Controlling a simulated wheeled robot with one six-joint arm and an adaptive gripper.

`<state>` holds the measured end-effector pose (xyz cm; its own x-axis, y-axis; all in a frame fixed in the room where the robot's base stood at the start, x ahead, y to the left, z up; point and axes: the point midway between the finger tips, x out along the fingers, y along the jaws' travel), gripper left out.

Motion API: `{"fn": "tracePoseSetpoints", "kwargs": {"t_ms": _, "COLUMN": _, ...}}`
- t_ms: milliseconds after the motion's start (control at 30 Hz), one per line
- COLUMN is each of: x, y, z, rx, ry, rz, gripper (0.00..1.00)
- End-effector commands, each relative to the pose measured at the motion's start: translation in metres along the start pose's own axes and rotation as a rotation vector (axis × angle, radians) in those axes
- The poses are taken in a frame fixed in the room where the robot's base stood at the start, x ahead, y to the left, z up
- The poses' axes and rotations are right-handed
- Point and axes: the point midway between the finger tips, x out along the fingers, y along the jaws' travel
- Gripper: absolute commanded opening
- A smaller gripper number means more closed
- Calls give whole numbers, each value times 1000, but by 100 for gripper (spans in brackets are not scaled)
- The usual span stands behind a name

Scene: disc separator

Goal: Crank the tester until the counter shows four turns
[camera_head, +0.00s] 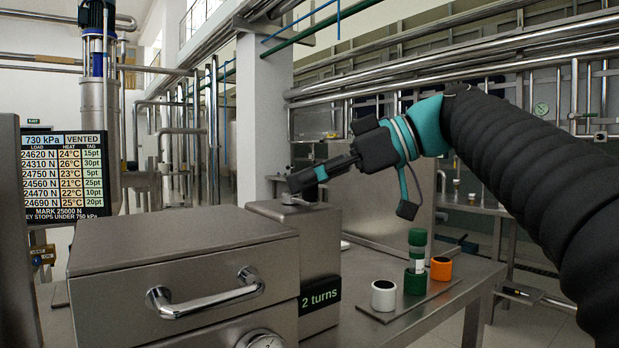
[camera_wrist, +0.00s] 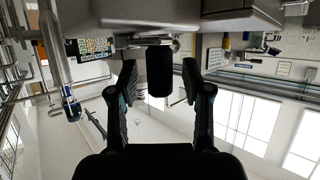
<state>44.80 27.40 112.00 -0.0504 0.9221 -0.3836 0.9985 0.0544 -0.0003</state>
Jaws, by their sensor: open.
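The tester is a steel box whose dark counter (camera_head: 320,293) reads "2 turns" in green. A small metal crank part (camera_head: 293,200) shows on top of the box behind the drawer unit. My gripper (camera_head: 309,177) is just above it, reaching in from the right. In the wrist view, a black upright crank handle (camera_wrist: 159,72) stands between the two spread fingers of my gripper (camera_wrist: 158,80), with a gap on each side. The fingers are open around the handle and not closed on it. In the head view, my gripper hides much of the crank.
A steel drawer unit (camera_head: 185,260) with a bar handle and a dial stands in front. A screen (camera_head: 66,172) at left reads 730 kPa, VENTED. To the right, a white jar (camera_head: 384,296), a green-capped vial (camera_head: 417,250) and an orange jar (camera_head: 441,269) stand on the bench.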

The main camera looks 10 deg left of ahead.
Motion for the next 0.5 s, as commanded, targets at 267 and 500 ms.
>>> {"fn": "tracePoseSetpoints", "kwargs": {"t_ms": 267, "x": 0, "y": 0, "z": 0, "rx": 0, "ry": 0, "rz": 1, "gripper": 37}}
{"fn": "tracePoseSetpoints", "kwargs": {"t_ms": 500, "x": 0, "y": 0, "z": 0, "rx": 0, "ry": 0, "rz": 1, "gripper": 0}}
